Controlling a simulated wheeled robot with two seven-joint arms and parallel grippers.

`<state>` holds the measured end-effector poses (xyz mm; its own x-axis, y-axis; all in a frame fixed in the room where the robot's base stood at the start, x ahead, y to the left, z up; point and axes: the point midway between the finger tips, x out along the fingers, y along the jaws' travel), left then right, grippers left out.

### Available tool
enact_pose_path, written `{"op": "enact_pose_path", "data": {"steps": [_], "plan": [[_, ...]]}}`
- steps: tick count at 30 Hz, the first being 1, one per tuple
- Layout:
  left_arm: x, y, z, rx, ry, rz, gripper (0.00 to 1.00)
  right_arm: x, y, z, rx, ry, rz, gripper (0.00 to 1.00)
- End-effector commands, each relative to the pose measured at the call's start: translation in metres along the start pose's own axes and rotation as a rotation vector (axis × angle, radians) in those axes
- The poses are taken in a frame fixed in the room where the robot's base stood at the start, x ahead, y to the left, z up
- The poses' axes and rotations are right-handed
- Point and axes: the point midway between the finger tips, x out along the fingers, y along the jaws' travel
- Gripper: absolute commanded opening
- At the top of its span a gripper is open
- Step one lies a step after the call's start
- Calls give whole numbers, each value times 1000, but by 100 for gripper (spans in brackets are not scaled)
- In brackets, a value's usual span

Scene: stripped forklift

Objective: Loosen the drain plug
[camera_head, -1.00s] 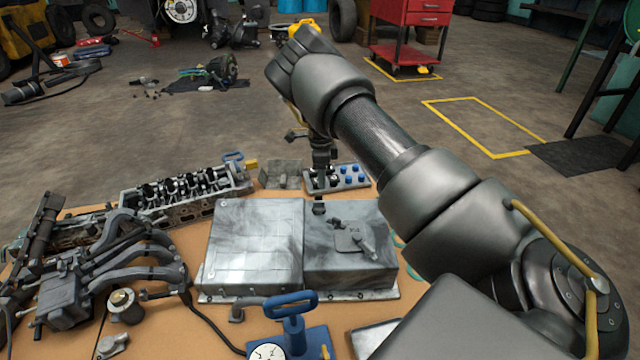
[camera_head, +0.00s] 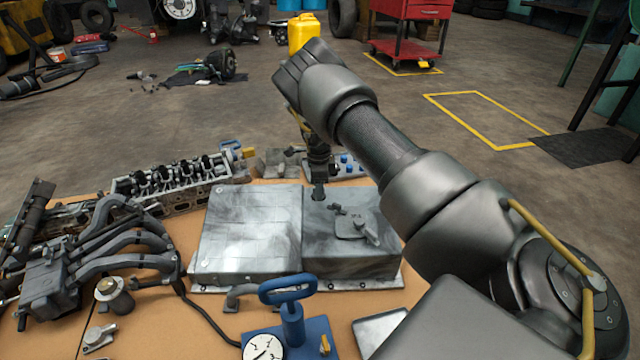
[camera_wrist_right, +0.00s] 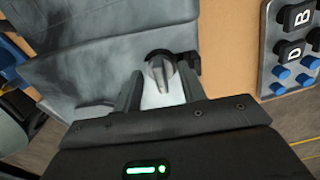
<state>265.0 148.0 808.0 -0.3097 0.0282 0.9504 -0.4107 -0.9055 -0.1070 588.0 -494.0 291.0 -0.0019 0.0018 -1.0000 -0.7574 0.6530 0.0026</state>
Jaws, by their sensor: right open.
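The grey metal oil pan (camera_head: 245,235) lies upside down on the workbench, with a raised block on its right half. My right gripper (camera_head: 318,192) points down at the far edge of this block. In the right wrist view my right gripper (camera_wrist_right: 160,78) is open, one finger on each side of a small rounded metal piece (camera_wrist_right: 160,72), which looks like the drain plug. I cannot tell whether the fingers touch it. In the head view the gripper hides this piece. My left gripper is not in view.
A cylinder head (camera_head: 180,185) and a manifold (camera_head: 110,245) lie left of the pan. A blue-handled gauge tool (camera_head: 290,320) stands in front. A tray with blue buttons (camera_head: 348,166) lies behind, close to the gripper; it also shows in the wrist view (camera_wrist_right: 290,55).

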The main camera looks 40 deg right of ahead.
Motion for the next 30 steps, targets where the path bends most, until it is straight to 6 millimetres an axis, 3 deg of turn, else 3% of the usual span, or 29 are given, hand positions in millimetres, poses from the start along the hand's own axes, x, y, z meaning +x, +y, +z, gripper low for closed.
{"op": "enact_pose_path", "data": {"steps": [10,18,21,30], "plan": [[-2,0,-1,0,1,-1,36,3,0,0,1,0,-1,41],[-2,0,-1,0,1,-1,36,4,0,0,1,1,0,7],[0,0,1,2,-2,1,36,2,0,-1,-12,1,1,6],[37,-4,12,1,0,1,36,-2,1,-1,-376,5,5,6]]}}
